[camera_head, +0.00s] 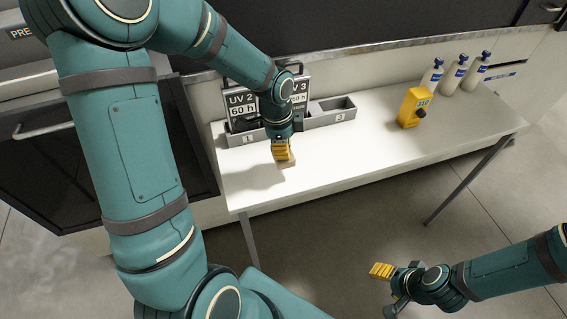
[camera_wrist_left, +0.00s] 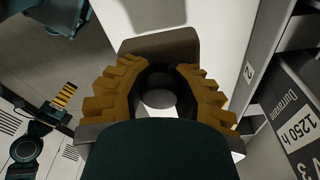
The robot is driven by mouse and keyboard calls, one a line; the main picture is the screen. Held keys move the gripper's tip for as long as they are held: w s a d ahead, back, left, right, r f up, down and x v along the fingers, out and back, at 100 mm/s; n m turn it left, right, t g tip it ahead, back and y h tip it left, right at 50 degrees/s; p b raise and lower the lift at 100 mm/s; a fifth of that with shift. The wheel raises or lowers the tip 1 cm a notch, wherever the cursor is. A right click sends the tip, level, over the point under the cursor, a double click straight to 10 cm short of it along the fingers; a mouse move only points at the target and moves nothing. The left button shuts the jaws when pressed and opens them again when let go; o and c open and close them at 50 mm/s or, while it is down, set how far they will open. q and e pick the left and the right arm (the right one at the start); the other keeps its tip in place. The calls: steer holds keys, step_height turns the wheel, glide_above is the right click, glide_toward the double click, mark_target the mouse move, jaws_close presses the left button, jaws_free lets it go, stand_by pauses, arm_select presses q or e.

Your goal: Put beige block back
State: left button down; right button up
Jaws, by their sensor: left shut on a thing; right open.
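The beige block (camera_head: 287,163) shows just below the yellow fingers of my left gripper (camera_head: 282,151), over the front left part of the white table. In the left wrist view the block (camera_wrist_left: 160,42) looks brownish, at the far end of the fingers. My left gripper (camera_wrist_left: 160,95) is shut on it; the fingers hide part of it. I cannot tell whether the block touches the table. My right gripper (camera_head: 381,271) is open, off the table's front edge at the lower right. No object shows in it.
My left arm hides part of both. A yellow device (camera_head: 412,108) and white bottles (camera_head: 453,74) stand at the right. The table (camera_head: 360,150) between is clear.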

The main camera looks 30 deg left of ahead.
mark_target(284, 161)
arm_select(q)
steer(key=shift+f+b, duration=0.5)
steer(key=shift+f, duration=2)
steer(key=shift+f, duration=0.15)
steer(key=c, duration=0.9)
jaws_free()
steer(key=shift+o, duration=0.2)
steer(key=shift+r, duration=0.35)
steer(key=r+p, duration=0.1)
steer(key=r, duration=0.6)
steer(key=a+r+p, duration=0.1)
steer(key=r, duration=0.3)
steer(key=shift+s+r+p, duration=0.3)
steer(key=shift+s+p, duration=0.05)
